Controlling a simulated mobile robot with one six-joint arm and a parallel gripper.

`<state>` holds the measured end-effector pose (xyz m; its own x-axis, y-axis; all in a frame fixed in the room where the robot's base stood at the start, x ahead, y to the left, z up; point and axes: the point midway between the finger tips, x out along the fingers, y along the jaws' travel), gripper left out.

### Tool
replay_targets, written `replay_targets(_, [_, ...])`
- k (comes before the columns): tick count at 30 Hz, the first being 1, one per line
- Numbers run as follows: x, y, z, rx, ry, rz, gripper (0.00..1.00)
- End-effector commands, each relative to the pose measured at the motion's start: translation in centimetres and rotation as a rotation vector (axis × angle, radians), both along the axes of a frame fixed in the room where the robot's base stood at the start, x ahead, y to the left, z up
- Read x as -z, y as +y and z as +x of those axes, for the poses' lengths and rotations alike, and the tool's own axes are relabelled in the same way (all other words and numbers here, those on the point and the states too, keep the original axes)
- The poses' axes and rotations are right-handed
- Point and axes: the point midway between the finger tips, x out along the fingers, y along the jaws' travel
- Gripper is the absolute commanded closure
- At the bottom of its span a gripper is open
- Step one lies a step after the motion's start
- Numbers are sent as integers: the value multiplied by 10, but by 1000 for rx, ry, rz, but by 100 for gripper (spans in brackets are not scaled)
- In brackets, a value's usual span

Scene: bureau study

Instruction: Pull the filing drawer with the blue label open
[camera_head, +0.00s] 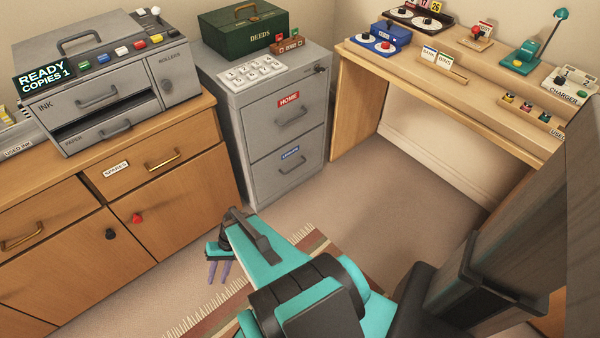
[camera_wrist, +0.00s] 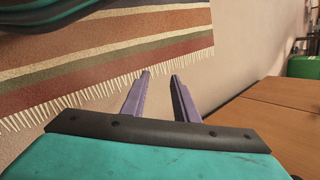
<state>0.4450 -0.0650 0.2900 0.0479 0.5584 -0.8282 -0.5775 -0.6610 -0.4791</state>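The grey filing cabinet (camera_head: 240,135) stands at the back centre in the head view. Its lower drawer (camera_head: 268,182) carries the blue label (camera_head: 290,153) above a grey bar handle (camera_head: 292,167). The upper drawer (camera_head: 265,117) carries a red HOME label (camera_head: 288,98). Both drawers look shut, flush with the front. My gripper (camera_head: 218,276) is in front of the cabinet, lower and to the left, apart from the handle. Its purple fingers show in the wrist view (camera_wrist: 160,77), apart with nothing between them. The cabinet is not recognisable in the wrist view.
A wooden sideboard (camera_head: 170,205) with a grey copier (camera_head: 100,75) stands at left. A wooden desk (camera_head: 400,65) stands at right. A striped rug (camera_wrist: 120,50) lies on the floor below my arm. Bare carpet (camera_head: 360,195) lies right of the cabinet. A green DEEDS box (camera_head: 245,28) sits on the cabinet.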

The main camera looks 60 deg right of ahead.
Motion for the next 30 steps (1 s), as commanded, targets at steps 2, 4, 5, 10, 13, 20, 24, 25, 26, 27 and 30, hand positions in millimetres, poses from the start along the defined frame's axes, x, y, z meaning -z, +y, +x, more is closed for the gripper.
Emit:
replay_targets(2, [12,-20,14,71,-39,23,73])
replay_targets(4, [16,-36,24,130,-73,43,73])
replay_targets(5, [18,-44,28,155,-87,50,73])
replay_targets(10, [26,-90,49,297,-176,89,73])
replay_targets(13, [30,-121,59,381,-230,107,73])
replay_targets(20, [36,-199,70,574,-360,133,73])
replay_targets(24, [37,-252,70,691,-442,139,73])
replay_targets(25, [38,-263,69,714,-460,139,73])
replay_targets(26, [38,-275,67,741,-479,139,73])
replay_targets(27, [38,-291,65,774,-502,139,73])
replay_targets(30, [38,-330,56,856,-563,136,73])
